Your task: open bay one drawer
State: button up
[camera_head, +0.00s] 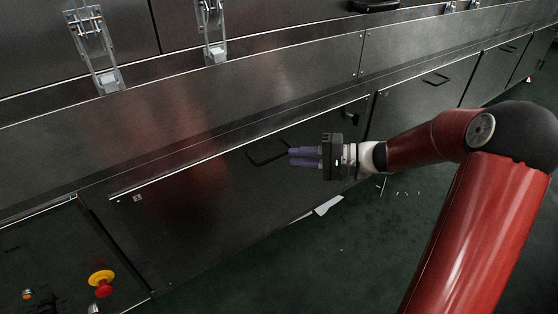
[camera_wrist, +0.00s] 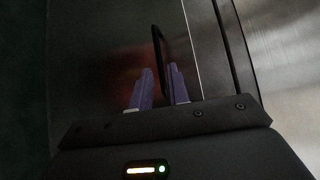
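The bay one drawer is a wide dark metal front (camera_head: 200,215) at the machine's lower level, with a small label near its upper left corner. It looks closed. Its black bar handle (camera_head: 267,158) sits near the top edge and also shows in the wrist view (camera_wrist: 158,45). My gripper (camera_head: 290,157) is at the handle's right end, with its purple fingers apart. In the wrist view, the fingertips (camera_wrist: 162,72) lie on either side of the handle's line. The gap holds nothing clearly gripped, and whether the fingers touch the bar cannot be told.
A control panel (camera_head: 50,260) with a red and yellow emergency button (camera_head: 101,282) stands at lower left. More fronts with black handles (camera_head: 436,79) continue to the right. Metal clamps (camera_head: 96,50) stand above. The dark green floor (camera_head: 350,250) before the drawer is mostly clear, with white scraps (camera_head: 328,205).

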aim_at(276, 157)
jog(key=x, duration=0.6)
jog(key=shift+a+b, duration=0.1)
jog(key=shift+b, duration=0.2)
jog(key=shift+c, duration=0.3)
grip_shut()
